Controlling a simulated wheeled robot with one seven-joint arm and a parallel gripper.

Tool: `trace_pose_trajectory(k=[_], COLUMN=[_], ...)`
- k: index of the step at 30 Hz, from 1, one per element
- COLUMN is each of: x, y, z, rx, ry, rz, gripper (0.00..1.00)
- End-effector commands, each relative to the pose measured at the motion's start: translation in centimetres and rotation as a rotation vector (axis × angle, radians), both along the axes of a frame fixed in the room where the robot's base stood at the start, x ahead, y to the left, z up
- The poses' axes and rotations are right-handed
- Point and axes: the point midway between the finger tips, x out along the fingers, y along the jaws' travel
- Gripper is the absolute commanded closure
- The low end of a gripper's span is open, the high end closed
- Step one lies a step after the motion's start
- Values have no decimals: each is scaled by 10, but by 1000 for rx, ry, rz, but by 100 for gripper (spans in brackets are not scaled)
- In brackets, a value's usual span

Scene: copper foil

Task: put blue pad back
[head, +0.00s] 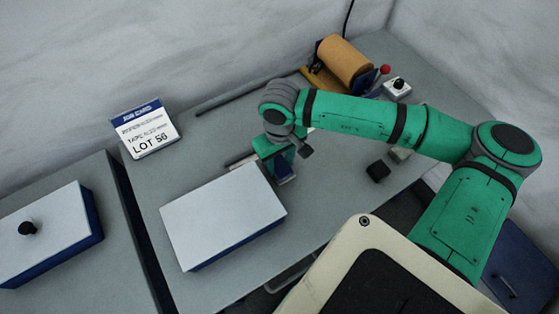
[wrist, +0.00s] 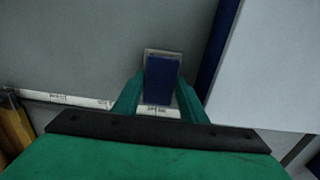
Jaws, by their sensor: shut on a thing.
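The blue pad (wrist: 160,80) shows in the wrist view as a small blue block with a pale edge at its far end. My gripper (wrist: 160,88) is shut on it, with one green finger on each side. In the head view my gripper (head: 277,160) points down just behind the right end of a white-topped blue box. The dark blue end of the pad (head: 286,180) shows below the fingers there. I cannot tell whether the pad touches the table.
The white-topped box (head: 222,213) stands close beside my gripper. A dark block (head: 377,172) and a pale block (head: 400,154) lie to the right. A copper-coloured roll (head: 346,61), a button box (head: 397,88) and a lot card (head: 147,128) stand farther back. A printed white strip (wrist: 70,100) lies nearby.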

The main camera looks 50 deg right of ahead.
Motion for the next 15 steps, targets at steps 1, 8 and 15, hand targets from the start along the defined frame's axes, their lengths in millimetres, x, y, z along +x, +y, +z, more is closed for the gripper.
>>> trace_pose_trajectory(k=[1, 8, 15], x=[-1, -1, 0], y=[-1, -1, -1], z=[0, 0, 7], rx=[0, 0, -2], ry=[0, 0, 1], rz=[-2, -2, 1], gripper=[54, 43, 43])
